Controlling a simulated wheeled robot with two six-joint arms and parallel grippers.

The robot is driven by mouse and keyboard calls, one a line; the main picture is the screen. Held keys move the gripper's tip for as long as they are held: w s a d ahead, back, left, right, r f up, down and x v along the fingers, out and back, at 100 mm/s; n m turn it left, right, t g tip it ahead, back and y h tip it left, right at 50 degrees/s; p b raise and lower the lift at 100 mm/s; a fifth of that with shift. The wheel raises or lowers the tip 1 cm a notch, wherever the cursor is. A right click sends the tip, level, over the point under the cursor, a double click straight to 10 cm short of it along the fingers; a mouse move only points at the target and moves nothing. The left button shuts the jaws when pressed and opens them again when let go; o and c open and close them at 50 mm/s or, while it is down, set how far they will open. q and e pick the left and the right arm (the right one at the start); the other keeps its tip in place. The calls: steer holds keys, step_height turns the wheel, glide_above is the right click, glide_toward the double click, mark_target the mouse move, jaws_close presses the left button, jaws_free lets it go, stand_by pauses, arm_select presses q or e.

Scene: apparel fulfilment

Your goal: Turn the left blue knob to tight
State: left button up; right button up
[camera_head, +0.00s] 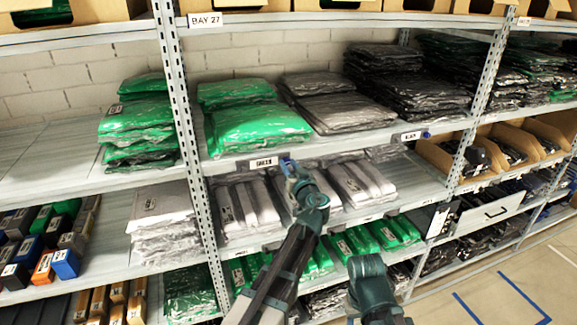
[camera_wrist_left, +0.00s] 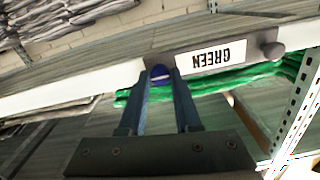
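The left blue knob (camera_head: 286,157) sits on the shelf edge beside the GREEN label (camera_head: 263,162). In the left wrist view the knob (camera_wrist_left: 160,73) shows between my left fingertips, next to the upside-down GREEN label (camera_wrist_left: 218,55). My left gripper (camera_head: 292,168) is at the knob with its fingers apart, one on each side; the gap is only slightly wider than the knob. Any contact is too small to make out. A second blue knob (camera_head: 426,134) sits by the BLACK label (camera_head: 410,136). My right arm shows at the bottom (camera_head: 372,285); its fingertips are not visible.
The metal shelf upright (camera_head: 180,110) stands left of the knob and also shows at the right of the wrist view (camera_wrist_left: 297,120). Green packs (camera_head: 262,127) lie above the label and white packs (camera_head: 245,205) below. Floor is clear at the lower right.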

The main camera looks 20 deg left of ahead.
arm_select(q)
jaws_close()
steer(key=shift+m, duration=0.4)
steer(key=m, duration=0.7)
steer(key=shift+m, duration=0.3)
steer(key=m, duration=0.4)
steer(key=shift+m, duration=0.3)
steer(key=m, duration=0.4)
steer(key=shift+m, duration=0.6)
steer(key=o, duration=0.7)
jaws_free()
steer(key=shift+d, duration=0.1)
